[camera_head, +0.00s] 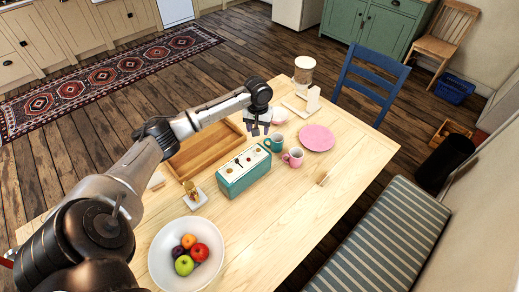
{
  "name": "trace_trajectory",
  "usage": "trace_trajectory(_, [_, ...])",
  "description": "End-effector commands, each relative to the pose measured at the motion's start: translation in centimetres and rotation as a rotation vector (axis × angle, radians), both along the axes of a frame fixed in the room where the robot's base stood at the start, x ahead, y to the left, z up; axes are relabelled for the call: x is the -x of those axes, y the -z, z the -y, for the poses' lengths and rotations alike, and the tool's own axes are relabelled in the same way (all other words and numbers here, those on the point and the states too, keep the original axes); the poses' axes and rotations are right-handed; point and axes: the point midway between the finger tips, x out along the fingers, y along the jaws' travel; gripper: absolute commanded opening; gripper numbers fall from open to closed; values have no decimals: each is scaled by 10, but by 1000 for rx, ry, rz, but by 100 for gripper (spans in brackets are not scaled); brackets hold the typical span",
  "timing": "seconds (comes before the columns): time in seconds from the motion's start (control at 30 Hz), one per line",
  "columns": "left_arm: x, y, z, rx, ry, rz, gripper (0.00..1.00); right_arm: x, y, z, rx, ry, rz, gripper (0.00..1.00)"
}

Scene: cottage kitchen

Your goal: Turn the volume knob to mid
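A teal radio (245,179) with a pale top panel (233,176) stands on the wooden table. Small dark and gold controls show on the panel. They are too small to tell which is the volume knob or where it is set. My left gripper (259,132) points down just behind the radio's far right end in the picture. It looks apart from the controls, and its finger gap is too small to read. My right gripper is out of view.
A teal mug (274,143) and a pink mug (294,157) stand close right of the radio, with a pink plate (318,138) beyond. A wooden tray (204,151) lies behind. A fruit bowl (160,262) stands in front. The table's right front is mostly clear.

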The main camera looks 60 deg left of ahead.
Motion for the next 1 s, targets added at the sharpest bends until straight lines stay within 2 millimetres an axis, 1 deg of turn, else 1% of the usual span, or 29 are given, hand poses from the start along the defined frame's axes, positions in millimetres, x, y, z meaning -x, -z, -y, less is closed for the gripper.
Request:
trace_trajectory(0.03, [1,10,0,1,0,-3,54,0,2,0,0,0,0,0])
trace_trajectory(0.3, [1,61,0,0,2,-1,54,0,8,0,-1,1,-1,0])
trace_trajectory(0.5, [0,93,0,-1,2,-1,54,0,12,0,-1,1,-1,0])
trace_trajectory(0.6, [0,105,0,-2,3,-1,54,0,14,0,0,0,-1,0])
trace_trajectory(0.73, [0,116,0,-1,4,0,54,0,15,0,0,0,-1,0])
trace_trajectory(0.83, [0,121,0,-1,3,0,54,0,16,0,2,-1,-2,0])
trace_trajectory(1.0, [0,124,0,-3,4,1,54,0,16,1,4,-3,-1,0])
